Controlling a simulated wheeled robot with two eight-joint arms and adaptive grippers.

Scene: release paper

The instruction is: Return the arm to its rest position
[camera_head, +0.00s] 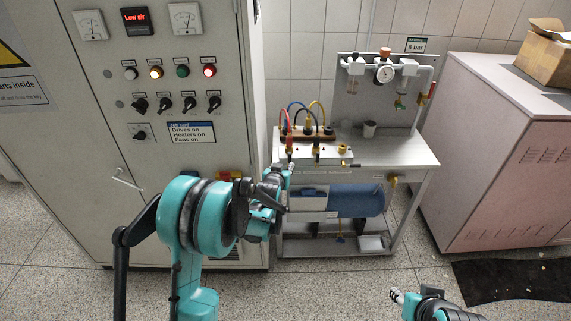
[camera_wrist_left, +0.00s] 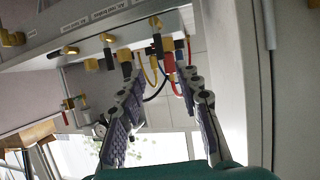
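My left arm (camera_head: 205,220) reaches in from the lower left of the head view, in front of the grey cabinet. My left gripper (camera_head: 286,178) is small there, at the front left of the workbench, partly hidden by my wrist. In the left wrist view, the two fingers of my left gripper (camera_wrist_left: 163,84) stand apart with nothing held between them. Beyond them are brass fittings and coloured hoses (camera_wrist_left: 168,62); I cannot tell whether the fingertips touch any. My right gripper (camera_head: 397,296) shows at the bottom right, over the floor; its finger opening is unclear.
The workbench (camera_head: 395,152) carries a hose manifold (camera_head: 308,133) and a gauge panel (camera_head: 384,73). A control cabinet (camera_head: 85,140) stands left, close to my left arm. A pale cabinet (camera_head: 500,150) with a cardboard box (camera_head: 545,58) stands right. A dark mat (camera_head: 510,280) lies on the floor.

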